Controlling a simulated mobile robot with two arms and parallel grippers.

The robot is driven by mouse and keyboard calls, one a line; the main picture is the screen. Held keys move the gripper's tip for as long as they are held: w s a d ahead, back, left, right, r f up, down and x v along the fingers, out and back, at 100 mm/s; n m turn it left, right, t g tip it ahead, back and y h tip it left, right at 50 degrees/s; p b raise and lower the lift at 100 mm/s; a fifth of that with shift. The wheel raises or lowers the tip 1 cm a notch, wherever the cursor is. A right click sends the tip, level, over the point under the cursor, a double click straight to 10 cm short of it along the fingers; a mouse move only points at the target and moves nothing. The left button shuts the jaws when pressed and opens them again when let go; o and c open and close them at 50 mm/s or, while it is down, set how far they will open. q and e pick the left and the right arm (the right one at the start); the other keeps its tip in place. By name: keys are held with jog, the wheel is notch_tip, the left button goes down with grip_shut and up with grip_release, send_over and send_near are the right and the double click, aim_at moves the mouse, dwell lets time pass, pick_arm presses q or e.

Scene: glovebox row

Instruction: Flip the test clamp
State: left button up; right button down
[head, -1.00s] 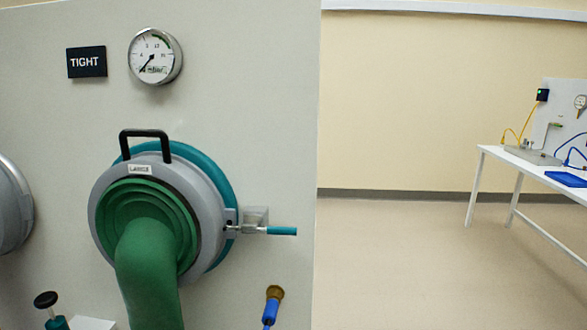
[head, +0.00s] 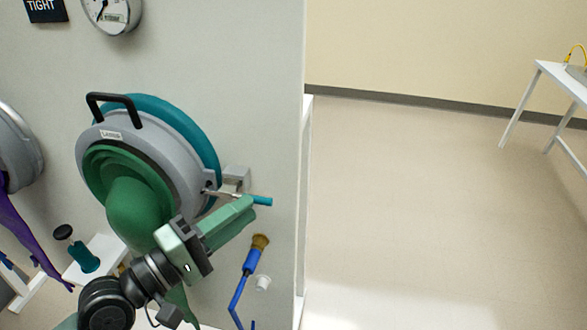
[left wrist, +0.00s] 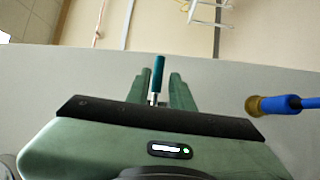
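The test clamp (head: 262,201) has a teal handle on a thin metal rod, at the right edge of the round port ring (head: 180,165) with the green glove sleeve (head: 135,207). The handle points right. My left gripper (head: 240,212) is at the handle, its green fingers partly covering the rod. In the left wrist view, the teal handle (left wrist: 157,74) stands between the two fingers of my left gripper (left wrist: 158,88), with slim gaps on both sides. The gripper looks open around it, not closed on it. My right gripper is not in view.
A black-knobbed teal valve (head: 83,257) and a purple glove (head: 30,232) are at the left. Right of the panel edge is open floor, with a white table (head: 562,80) beyond.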

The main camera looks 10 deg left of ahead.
aim_at(262, 199)
pick_arm(q)
jog(key=p+x, duration=0.4)
jog(key=x, duration=0.3)
jog(key=shift+r, duration=0.2)
jog(key=shift+w, duration=0.1)
grip_shut()
jog(key=shift+f, duration=0.15)
dwell(1.1)
